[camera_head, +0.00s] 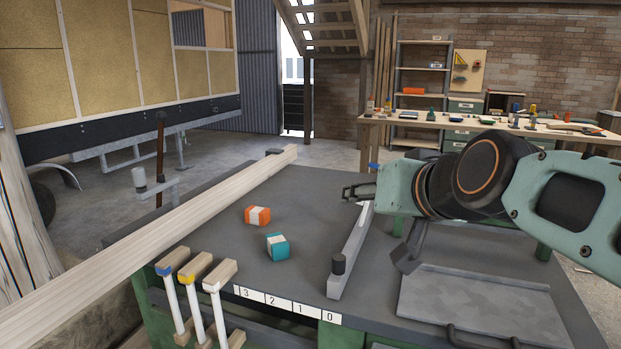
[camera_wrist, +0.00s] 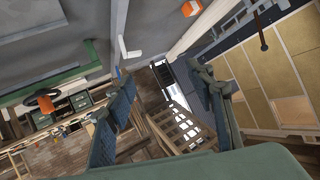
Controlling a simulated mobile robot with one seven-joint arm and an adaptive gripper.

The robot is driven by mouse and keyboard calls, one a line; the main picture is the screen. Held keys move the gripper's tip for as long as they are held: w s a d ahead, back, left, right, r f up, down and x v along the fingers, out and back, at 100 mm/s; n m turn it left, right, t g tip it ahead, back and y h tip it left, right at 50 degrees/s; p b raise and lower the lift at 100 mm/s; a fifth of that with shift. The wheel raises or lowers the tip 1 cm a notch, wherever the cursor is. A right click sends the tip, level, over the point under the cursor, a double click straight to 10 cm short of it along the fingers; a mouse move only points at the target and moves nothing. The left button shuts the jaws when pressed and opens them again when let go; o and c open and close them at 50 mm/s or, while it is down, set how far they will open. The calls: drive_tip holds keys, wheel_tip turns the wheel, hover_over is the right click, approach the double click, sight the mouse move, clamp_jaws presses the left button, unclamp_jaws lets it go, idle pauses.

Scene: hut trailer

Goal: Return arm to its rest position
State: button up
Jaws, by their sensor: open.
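My gripper (camera_head: 352,193) is above the grey workbench (camera_head: 218,257) in the head view, pointing left with nothing seen in it. My arm reaches in from the right edge. In the wrist view my gripper (camera_wrist: 163,78) is open, its two fingers wide apart with only background between them. An orange-and-white block (camera_head: 257,215) and a teal-and-white block (camera_head: 278,246) rest on the bench, left of and below my gripper in the picture. The orange block also shows at the top of the wrist view (camera_wrist: 190,8).
A long wooden beam (camera_head: 180,225) lies along the bench's left side. A metal bar with a black knob (camera_head: 338,263) lies near the middle. Several wooden-headed tools (camera_head: 205,272) hang at the front edge. A back table (camera_head: 460,128) holds tools. A grey metal plate (camera_head: 470,300) is at the right.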

drive_tip(key=s+d+f+g+h+b, duration=0.1)
drive_tip(key=s+d+f+g+h, duration=0.15)
drive_tip(key=s+f, duration=0.7)
drive_tip(key=s+d+f+g+h+b, duration=0.15)
drive_tip(key=s+f+g, duration=0.25)
drive_tip(key=s+f, duration=0.55)
wheel_tip(320, 180, up, 31)
drive_tip(key=w+y+p, duration=0.1)
drive_tip(key=w+p, duration=0.1)
drive_tip(key=p, duration=3.1)
drive_tip(key=shift+f, duration=0.1)
